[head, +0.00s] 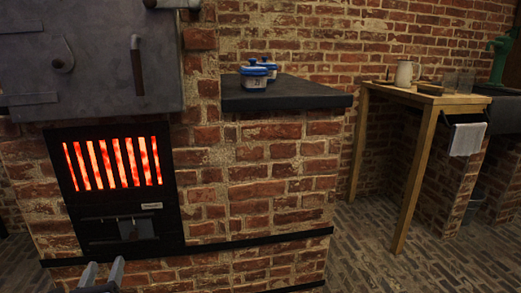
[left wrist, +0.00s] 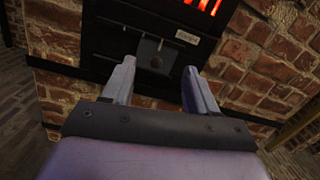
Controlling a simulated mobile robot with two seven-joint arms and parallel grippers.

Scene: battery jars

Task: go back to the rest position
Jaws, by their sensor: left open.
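My left gripper (head: 102,274) shows at the bottom left of the head view, with only its fingers in frame. It is in front of the lower part of the brick stove. In the left wrist view its two fingers (left wrist: 157,85) are apart with nothing between them. Behind them is the stove's black lower door with a small pale label (left wrist: 187,38). My right gripper is not in view.
A wooden table (head: 425,95) with a mug (head: 404,73) stands at right. The brick floor (head: 365,255) between is clear.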

